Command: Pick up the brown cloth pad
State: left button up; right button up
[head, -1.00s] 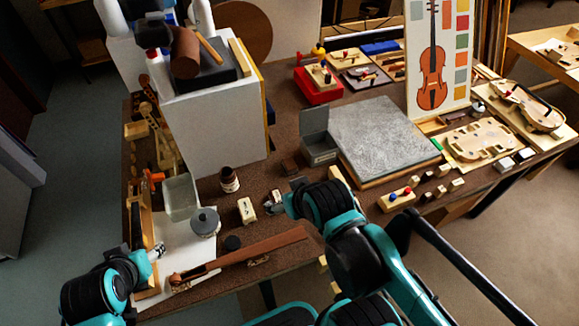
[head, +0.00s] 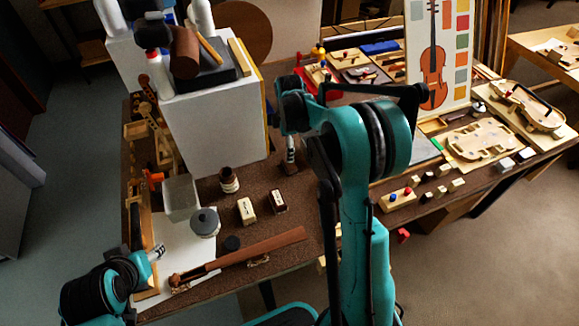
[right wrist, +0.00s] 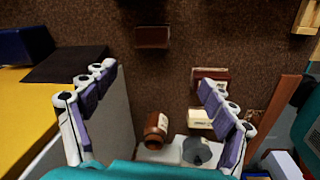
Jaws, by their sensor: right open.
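A small dark brown block-like piece (right wrist: 152,37), which looks like the brown cloth pad, lies on the brown bench top near the top of the right wrist view. In the head view my right gripper and arm cover that spot. My right gripper (right wrist: 158,82) is open and empty, its fingers spread with bare bench between them and the brown piece beyond the tips. It also shows in the head view (head: 290,155), pointing down beside the white cabinet. My left gripper (head: 157,252) is low at the left, by the white sheet; its jaw opening is unclear.
The white cabinet (head: 213,130) stands close left of my right gripper. A brown bottle (head: 229,180), a cream block (head: 247,210), a brown-and-white block (head: 278,201) and a grey-lidded jar (head: 204,222) stand nearby. A violin neck (head: 250,255) lies along the front edge.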

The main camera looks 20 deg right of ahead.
aim_at(290, 166)
jog(key=f, duration=0.2)
jog(key=w+d+f+n, duration=0.1)
jog(key=f, duration=0.1)
jog(key=w+d+f+n+g, duration=0.1)
jog(key=f, duration=0.1)
jog(key=shift+w+d+f, duration=0.1)
jog(key=shift+w+d, duration=0.1)
jog(key=shift+w, duration=0.05)
jog(key=shift+f+n, duration=0.4)
notch_tip(290, 166, down, 3)
jog(key=shift+r+b, duration=0.15)
jog(key=shift+b, duration=0.4)
jog(key=f, duration=0.1)
jog(key=f+b, duration=0.1)
jog(key=f, duration=0.1)
jog(key=f+b, duration=0.1)
jog(key=f, duration=0.1)
jog(key=shift+w+a, duration=0.15)
jog(key=shift+w, duration=0.1)
jog(key=shift+r, duration=0.1)
jog(key=c, duration=1.3)
jog(key=shift+r, duration=0.1)
